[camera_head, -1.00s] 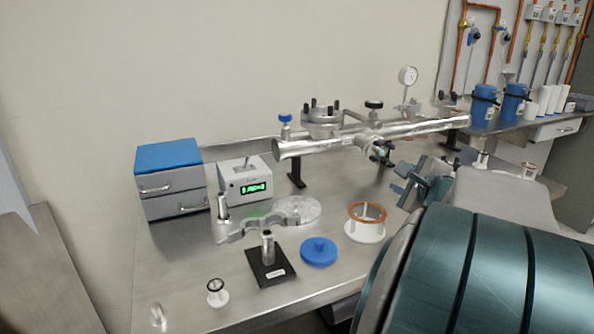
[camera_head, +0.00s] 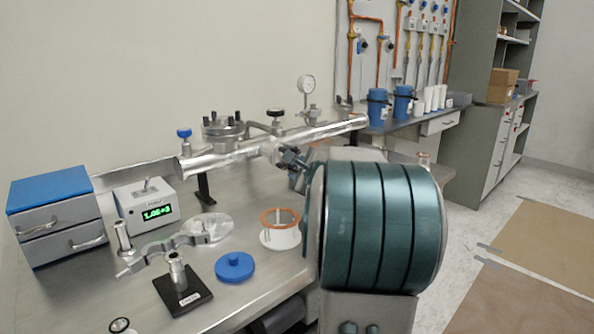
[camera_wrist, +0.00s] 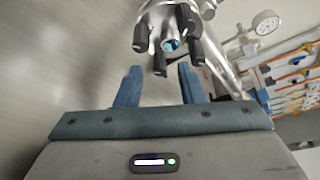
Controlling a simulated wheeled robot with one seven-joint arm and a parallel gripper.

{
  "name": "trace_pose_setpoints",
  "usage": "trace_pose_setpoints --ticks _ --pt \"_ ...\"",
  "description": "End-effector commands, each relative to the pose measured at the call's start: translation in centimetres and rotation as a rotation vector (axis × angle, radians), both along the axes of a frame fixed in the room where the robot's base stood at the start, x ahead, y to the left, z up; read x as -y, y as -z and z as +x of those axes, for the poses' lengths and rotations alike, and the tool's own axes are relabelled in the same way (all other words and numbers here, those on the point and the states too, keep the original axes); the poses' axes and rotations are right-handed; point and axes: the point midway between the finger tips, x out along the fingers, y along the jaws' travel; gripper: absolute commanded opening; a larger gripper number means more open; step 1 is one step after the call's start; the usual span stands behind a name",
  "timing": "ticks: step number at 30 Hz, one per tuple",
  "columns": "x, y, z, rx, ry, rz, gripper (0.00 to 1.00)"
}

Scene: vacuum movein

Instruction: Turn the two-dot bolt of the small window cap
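The small window cap (camera_wrist: 170,44), a round metal flange with a blue window and several black bolts around it, is at the top middle of the wrist view. The dots on its bolts are too small to tell. My gripper (camera_wrist: 160,75) is open, with its two blue fingers apart and nothing held between them. Its fingertips point at the lower bolts, and I cannot tell if they touch. In the head view my gripper (camera_head: 287,157) is at the front of the metal tube (camera_head: 325,132), and it and my arm largely hide the cap.
A larger bolted flange (camera_head: 222,130) stands on the tube, with a gauge (camera_head: 306,86) behind. On the bench are a blue disc (camera_head: 235,266), a white stand with an orange ring (camera_head: 280,238), a black block (camera_head: 182,297), a display box (camera_head: 147,207) and drawers (camera_head: 55,222).

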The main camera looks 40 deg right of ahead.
Motion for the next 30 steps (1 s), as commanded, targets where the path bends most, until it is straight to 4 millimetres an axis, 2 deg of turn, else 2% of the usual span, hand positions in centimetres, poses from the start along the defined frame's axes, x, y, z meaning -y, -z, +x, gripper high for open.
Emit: trace_pose_setpoints --ticks 4,12,13,16,17,30 --pt "0.21 0.17 0.74 0.0 0.0 -0.001 0.35" --pt "0.25 0.18 0.85 0.0 0.0 -0.001 0.35" --pt "0.25 0.18 0.84 0.0 0.001 -0.001 0.32" --pt "0.25 0.18 0.83 0.0 0.001 -0.001 0.04" --pt "0.25 0.18 0.83 0.0 0.001 -0.001 0.0" --pt "0.26 -0.25 0.84 -0.006 0.001 0.058 0.0"
